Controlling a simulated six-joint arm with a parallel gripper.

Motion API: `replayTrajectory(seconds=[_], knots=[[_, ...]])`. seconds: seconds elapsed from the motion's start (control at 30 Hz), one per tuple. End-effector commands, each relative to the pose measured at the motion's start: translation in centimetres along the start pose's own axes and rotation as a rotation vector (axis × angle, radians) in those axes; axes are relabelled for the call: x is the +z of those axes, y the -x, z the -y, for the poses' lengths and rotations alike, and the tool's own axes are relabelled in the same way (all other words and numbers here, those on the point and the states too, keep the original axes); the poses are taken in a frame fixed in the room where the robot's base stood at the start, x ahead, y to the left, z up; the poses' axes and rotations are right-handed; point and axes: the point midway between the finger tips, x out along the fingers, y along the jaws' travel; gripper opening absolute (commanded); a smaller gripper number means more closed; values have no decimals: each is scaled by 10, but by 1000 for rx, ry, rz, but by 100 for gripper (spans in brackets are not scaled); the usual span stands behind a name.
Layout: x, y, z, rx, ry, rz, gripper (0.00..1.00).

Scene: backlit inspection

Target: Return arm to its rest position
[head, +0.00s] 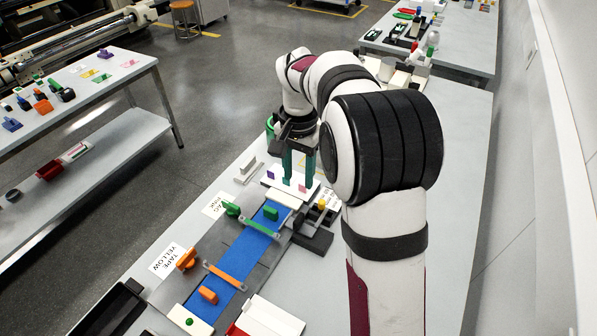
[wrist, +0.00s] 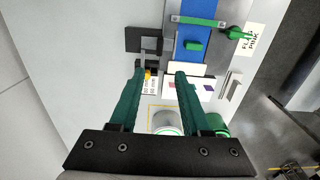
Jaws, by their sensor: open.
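My arm reaches from the lower right of the head view and bends over toward the bench. My gripper (head: 298,182) has two teal fingers pointing down, spread apart with nothing between them. It hangs over the far end of the blue strip, by a white plate (head: 282,198); I cannot tell its exact height. In the wrist view my gripper (wrist: 160,76) is also open and empty, with the bench below the fingers.
The blue belt (head: 244,258) carries an orange block (head: 208,294) and a green block (head: 271,213). A green gate (head: 261,228) and an orange gate (head: 225,277) cross it. Dark trays (head: 313,238) lie to its right. A green-rimmed cylinder (wrist: 167,122) stands below the gripper.

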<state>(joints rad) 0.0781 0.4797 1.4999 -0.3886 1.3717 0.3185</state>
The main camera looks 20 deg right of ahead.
Motion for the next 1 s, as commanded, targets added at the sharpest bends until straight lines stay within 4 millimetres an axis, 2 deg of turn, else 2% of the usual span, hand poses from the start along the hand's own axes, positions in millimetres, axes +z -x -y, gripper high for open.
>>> replayTrajectory(seconds=[0.27, 0.37, 0.43, 0.5, 0.6, 0.7, 0.8, 1.0], knots=[[4, 2, -2, -2, 4, 1, 48], [40, 25, -21, -19, 45, 14, 48], [88, 42, -50, -39, 99, 33, 48], [141, 49, -82, -61, 158, 55, 48], [204, 41, -124, -89, 229, 82, 48], [244, 26, -153, -108, 278, 101, 48], [262, 17, -165, -115, 301, 110, 48], [264, 15, -167, -115, 303, 113, 48]])
